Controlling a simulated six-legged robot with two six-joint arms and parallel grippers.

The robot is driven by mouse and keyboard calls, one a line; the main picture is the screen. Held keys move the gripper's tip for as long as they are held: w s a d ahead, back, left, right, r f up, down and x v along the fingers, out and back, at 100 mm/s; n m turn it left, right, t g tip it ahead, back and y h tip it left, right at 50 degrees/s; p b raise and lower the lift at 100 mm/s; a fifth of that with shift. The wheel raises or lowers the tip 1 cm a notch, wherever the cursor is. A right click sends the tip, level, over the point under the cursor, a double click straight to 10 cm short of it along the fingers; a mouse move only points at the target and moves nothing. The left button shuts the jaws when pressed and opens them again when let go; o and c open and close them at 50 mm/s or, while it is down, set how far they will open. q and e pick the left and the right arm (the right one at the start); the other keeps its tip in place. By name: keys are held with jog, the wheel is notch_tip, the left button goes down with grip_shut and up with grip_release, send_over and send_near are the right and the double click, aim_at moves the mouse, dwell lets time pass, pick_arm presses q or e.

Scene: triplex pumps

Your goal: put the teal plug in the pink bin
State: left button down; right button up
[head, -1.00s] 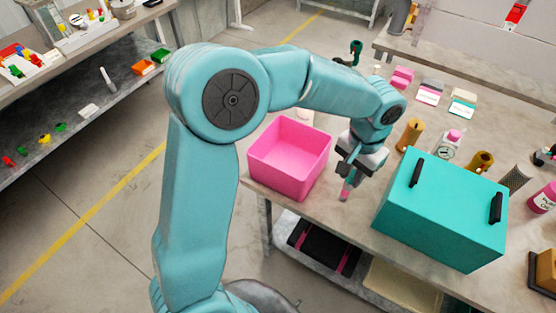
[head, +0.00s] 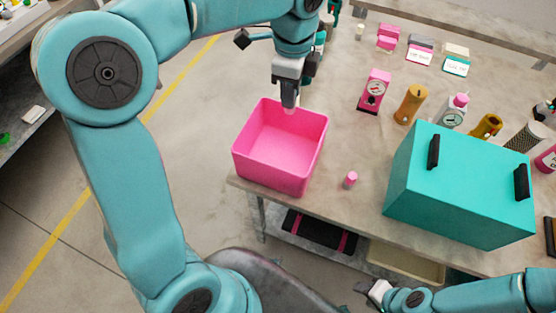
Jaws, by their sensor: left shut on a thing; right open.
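The pink bin (head: 300,178) stands open at the table's left edge, and the inside that shows looks empty. I cannot make out a teal plug anywhere in view. A small pink-topped piece (head: 350,180) stands on the table just right of the bin. My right gripper (head: 364,288) is open and empty at the bottom, in front of the table.
A large teal box (head: 455,195) with black handles stands to the right on the table (head: 345,222). Pink blocks and label cards sit at the back. The tabletop around the pink-topped piece is clear.

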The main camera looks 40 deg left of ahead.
pick_arm(q)
jog(key=m, duration=0.2)
jog(key=m+b, duration=0.1)
jog(key=shift+s+a+r+m, duration=0.25)
jog(key=shift+s+r+m, duration=0.05)
jog(key=shift+r+m, duration=0.1)
jog(key=shift+s+a+r+m, duration=0.1)
jog(key=shift+s+r+m, duration=0.05)
jog(key=shift+m, duration=0.35)
jog(key=b, duration=0.2)
send_over(281, 158)
notch_tip(281, 158, down, 15)
jog(key=shift+f+m, duration=0.3)
jog(key=shift+f, duration=0.25)
notch_tip(281, 158, down, 3)
jog(key=shift+r, duration=0.1)
jog(key=shift+f, duration=0.45)
pick_arm(e)
jog(key=f, duration=0.4)
jog(key=shift+d+f, duration=0.2)
jog(key=shift+d, duration=0.1)
pick_arm(q)
jog(key=shift+b, duration=0.35)
